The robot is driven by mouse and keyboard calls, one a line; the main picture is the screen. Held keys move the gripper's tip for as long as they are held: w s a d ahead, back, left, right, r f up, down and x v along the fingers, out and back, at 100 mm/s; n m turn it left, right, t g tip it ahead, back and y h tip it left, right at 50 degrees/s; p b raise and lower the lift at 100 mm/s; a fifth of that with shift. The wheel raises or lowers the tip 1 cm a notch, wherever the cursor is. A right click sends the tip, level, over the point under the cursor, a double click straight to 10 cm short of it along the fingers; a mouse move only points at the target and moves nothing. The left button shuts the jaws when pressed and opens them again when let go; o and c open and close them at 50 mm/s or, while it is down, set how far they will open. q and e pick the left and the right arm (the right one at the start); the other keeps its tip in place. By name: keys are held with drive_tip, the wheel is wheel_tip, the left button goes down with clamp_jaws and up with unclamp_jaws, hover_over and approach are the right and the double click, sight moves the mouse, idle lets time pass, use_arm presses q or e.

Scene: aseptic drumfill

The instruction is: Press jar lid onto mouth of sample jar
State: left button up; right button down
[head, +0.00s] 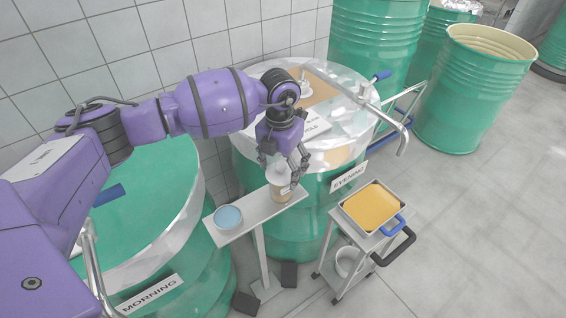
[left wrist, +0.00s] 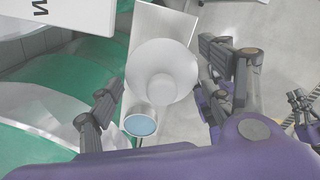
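The sample jar (head: 281,191), with tan contents, stands upright on the narrow grey stand. A pale round piece with a central knob, which looks like the jar lid (left wrist: 160,88), is at the jar's top; I cannot tell whether it is seated. My left gripper (head: 284,168) points down over the jar. In the left wrist view its fingers (left wrist: 160,100) are spread to either side of the lid, with visible gaps. A gripper that seems to be my right one (left wrist: 301,103) shows small at the right edge of that view; its opening is unclear.
A round blue-topped dish (head: 228,216) sits at the near left end of the stand (head: 254,212). Green drums (head: 160,190) stand close behind and left. A small cart (head: 335,235) with an orange-yellow tray (head: 374,206) is to the right. Floor is open at far right.

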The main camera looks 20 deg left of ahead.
sight(280, 163)
use_arm(q)
drive_tip(key=shift+o, duration=0.4)
wheel_tip(280, 163, up, 12)
drive_tip(key=shift+f, duration=0.2)
drive_tip(key=shift+r, duration=0.25)
